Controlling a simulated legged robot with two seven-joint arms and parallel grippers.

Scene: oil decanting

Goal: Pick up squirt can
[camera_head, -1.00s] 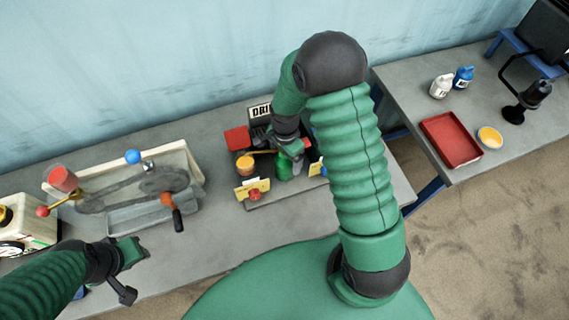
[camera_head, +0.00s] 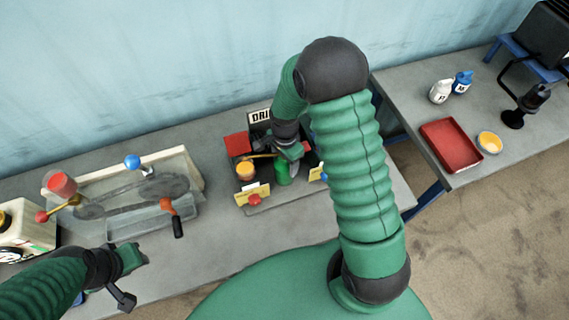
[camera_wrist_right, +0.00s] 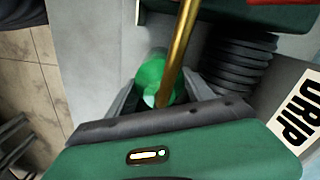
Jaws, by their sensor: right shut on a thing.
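The squirt can is green with a long brass spout. In the head view the can (camera_head: 283,174) stands upright at the drip station on the bench, with its spout pointing left. My right gripper (camera_head: 290,160) comes down over it and is shut on it. In the right wrist view the can (camera_wrist_right: 152,72) sits between the two fingers of the right gripper (camera_wrist_right: 160,92), and the spout runs up the picture. The can's lower part is partly hidden. My left gripper (camera_head: 130,278) is open and empty over the front left of the bench.
The DRIP sign (camera_head: 260,116), a red block (camera_head: 237,144) and an orange-topped cup (camera_head: 246,170) crowd around the can. A clear-walled tray (camera_head: 190,215) with a crank is left. A red tray (camera_head: 450,144) and bottles (camera_head: 441,91) stand on the right table.

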